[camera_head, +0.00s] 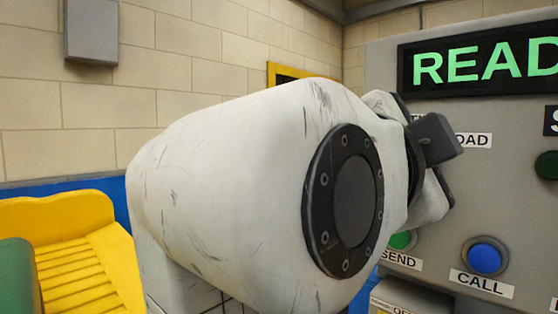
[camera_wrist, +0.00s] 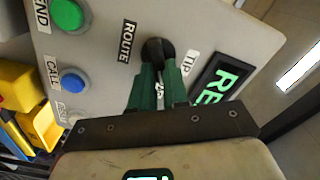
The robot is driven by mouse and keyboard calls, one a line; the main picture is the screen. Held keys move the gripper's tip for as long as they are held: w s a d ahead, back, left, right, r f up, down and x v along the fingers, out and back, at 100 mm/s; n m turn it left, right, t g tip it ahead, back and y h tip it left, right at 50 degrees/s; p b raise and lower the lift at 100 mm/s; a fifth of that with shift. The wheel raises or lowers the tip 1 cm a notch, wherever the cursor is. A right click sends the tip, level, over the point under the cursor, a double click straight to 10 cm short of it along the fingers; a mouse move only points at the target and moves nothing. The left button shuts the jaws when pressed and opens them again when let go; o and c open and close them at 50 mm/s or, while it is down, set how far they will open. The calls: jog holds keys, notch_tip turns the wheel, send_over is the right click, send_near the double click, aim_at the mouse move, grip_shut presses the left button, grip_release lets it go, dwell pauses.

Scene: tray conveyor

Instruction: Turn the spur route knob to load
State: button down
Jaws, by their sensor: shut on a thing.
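The spur route knob (camera_wrist: 157,47) is a black round knob on the grey panel (camera_wrist: 105,55), seen in the wrist view beside the ROUTE label (camera_wrist: 128,41). The TIP label (camera_wrist: 190,63) is on one side of it. Another label shows partly between my fingers. My gripper (camera_wrist: 158,68) has its green fingers closed on the knob. Which way the knob points I cannot tell. In the head view my arm hides the knob, and only the end of the LOAD label (camera_head: 474,140) shows.
The panel has a lit green display (camera_head: 485,64), a blue CALL button (camera_head: 485,256) and a green SEND button (camera_head: 400,240), close below my wrist. A yellow tray-like part (camera_head: 75,250) stands at the left. A tiled wall (camera_head: 180,50) is behind.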

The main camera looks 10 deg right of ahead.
dwell(0.4)
jog(key=c, duration=1.1)
grip_release()
